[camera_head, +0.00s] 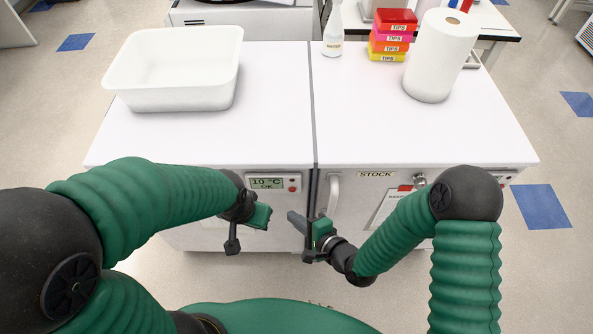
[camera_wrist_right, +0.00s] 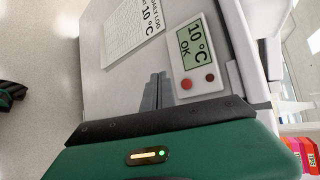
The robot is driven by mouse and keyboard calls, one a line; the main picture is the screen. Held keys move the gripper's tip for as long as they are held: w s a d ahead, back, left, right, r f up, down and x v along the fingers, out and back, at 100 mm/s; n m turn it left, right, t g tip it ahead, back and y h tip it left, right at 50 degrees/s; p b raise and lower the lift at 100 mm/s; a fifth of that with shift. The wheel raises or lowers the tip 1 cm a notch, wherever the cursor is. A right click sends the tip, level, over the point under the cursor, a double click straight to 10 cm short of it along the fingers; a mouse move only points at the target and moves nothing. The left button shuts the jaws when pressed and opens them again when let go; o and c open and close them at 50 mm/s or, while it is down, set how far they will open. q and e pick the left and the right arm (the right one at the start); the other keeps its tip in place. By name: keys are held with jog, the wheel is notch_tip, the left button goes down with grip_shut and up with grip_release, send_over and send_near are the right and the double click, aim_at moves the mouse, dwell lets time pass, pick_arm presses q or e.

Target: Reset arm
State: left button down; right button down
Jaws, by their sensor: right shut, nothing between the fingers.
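My right gripper (camera_head: 292,217) is in front of the white cabinets, below the level of their tops, near the seam between them. Its fingers are together with nothing between them, and they show as a dark narrow pair in the right wrist view (camera_wrist_right: 156,90). My left gripper (camera_head: 234,246) hangs to the left of it, in front of the left cabinet (camera_head: 205,140). Its fingers are seen too poorly to tell their opening. Part of it shows at the left edge of the right wrist view (camera_wrist_right: 10,95). The two grippers are apart.
A white tub (camera_head: 175,92) stands on the left cabinet. A bottle (camera_head: 333,35), stacked tip boxes (camera_head: 388,48) and a paper roll (camera_head: 436,60) stand on the right cabinet (camera_head: 400,130). A door handle (camera_head: 333,195) and temperature display (camera_head: 267,183) are near the grippers. The cabinet tops' front halves are clear.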

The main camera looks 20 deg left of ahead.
jog(key=w+d+r+n+h+p, duration=0.1)
jog(key=d+r+n+h+p, duration=0.2)
jog(key=d, duration=0.4)
jog(key=w+d+r+n+g+h+p, duration=0.1)
jog(key=d+r+n+h+p, duration=0.15)
jog(key=d+r, duration=0.35)
jog(key=w+d+r+n+h+p, duration=0.1)
jog(key=d+r+n+h+p, duration=0.15)
jog(key=d, duration=0.55)
jog(key=s+d+r+n+g+h+p, duration=0.2)
jog(key=s+d+r+g, duration=0.1)
jog(key=s+d+r, duration=0.5)
jog(key=s+d, duration=0.2)
jog(key=shift+s+r+g+h+p, duration=0.3)
jog(key=shift+h+p, duration=0.05)
jog(key=shift+h, duration=0.05)
jog(key=shift+w, duration=0.1)
